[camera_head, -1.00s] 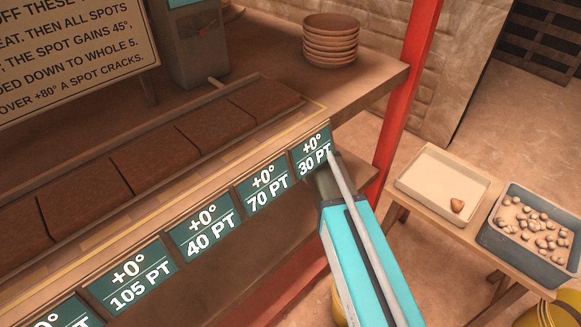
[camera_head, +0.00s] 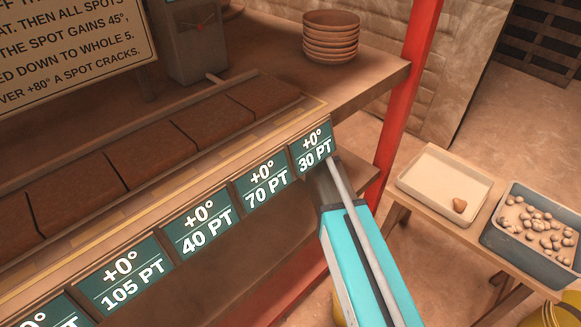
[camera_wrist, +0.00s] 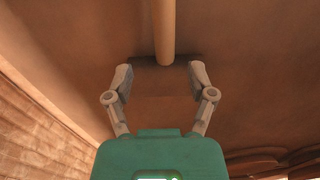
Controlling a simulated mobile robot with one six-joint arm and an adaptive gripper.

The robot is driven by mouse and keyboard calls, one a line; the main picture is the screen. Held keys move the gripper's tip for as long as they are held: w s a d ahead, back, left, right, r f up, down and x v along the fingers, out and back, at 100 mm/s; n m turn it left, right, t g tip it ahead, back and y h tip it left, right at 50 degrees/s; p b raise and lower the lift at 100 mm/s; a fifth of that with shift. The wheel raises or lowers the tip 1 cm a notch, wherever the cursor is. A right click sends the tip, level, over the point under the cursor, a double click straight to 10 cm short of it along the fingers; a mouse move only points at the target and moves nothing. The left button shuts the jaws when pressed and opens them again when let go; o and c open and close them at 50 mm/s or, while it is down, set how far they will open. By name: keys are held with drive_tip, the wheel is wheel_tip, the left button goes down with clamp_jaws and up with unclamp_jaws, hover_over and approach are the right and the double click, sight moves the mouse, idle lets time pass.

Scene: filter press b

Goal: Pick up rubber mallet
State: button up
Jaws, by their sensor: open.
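The rubber mallet shows in the wrist view, with a tan round handle (camera_wrist: 163,30) running up from a dark head (camera_wrist: 163,88). My gripper (camera_wrist: 161,74) is open, with one finger on each side of the dark head. I cannot tell whether either finger touches it. In the head view my arm reaches in behind the row of panels. There the gripper and the mallet are hidden.
Green number panels (camera_head: 205,226) line the front edge of the counter, close to my arm. A red post (camera_head: 405,105) stands to the right. A side table holds a white tray (camera_head: 435,183) and a blue-grey bin of stones (camera_head: 520,245). Stacked bowls (camera_head: 331,38) sit on the counter.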

drive_tip(key=shift+f, duration=0.15)
drive_tip(key=f+b, duration=0.5)
drive_tip(key=shift+s+a, duration=0.1)
drive_tip(key=shift+s, duration=0.15)
drive_tip(key=shift+r, duration=0.1)
idle(0.5)
clamp_jaws()
